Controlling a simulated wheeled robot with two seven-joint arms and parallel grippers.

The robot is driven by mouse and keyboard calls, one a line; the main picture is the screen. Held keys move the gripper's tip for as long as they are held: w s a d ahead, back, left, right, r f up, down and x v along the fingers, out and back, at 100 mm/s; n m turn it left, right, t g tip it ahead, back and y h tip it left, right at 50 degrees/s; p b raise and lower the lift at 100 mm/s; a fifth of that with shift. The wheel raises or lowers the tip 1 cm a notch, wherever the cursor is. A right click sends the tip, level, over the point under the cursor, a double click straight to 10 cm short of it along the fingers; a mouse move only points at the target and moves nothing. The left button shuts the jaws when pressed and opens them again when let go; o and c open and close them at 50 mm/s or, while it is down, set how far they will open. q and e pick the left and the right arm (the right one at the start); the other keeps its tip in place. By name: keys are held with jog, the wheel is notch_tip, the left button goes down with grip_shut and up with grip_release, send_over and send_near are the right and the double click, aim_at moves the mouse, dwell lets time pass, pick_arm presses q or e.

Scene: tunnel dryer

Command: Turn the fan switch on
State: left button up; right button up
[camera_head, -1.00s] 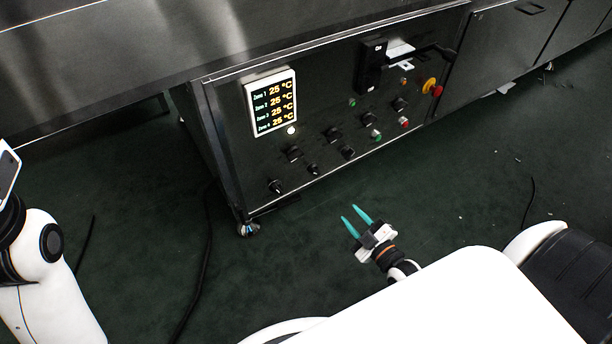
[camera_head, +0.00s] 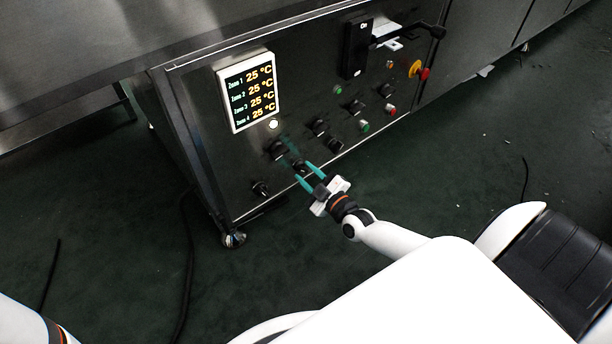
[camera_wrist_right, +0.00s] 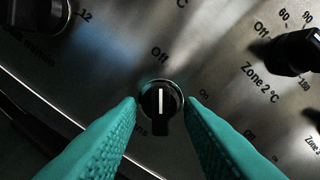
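My right gripper (camera_head: 303,171) is open at the lower part of the control panel. Its teal fingertips stand on either side of a small black knob (camera_head: 299,163). In the right wrist view the knob (camera_wrist_right: 160,104) sits between the two fingers (camera_wrist_right: 160,112), with narrow gaps visible. Its white mark is near vertical, with "Off" printed above it. My left gripper is out of view; only a bit of my left arm shows at the bottom left.
The panel (camera_head: 200,110) carries a display (camera_head: 250,90) reading 25 °C for several zones. Nearby are a dial at the left (camera_wrist_right: 42,14), the Zone 2 knob (camera_wrist_right: 292,50), a green button (camera_head: 364,126) and a yellow-red emergency stop (camera_head: 416,69). Cables lie on the floor.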

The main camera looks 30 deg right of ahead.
jog(key=shift+w, duration=0.45)
jog(key=shift+c, duration=0.2)
jog(key=c, duration=0.6)
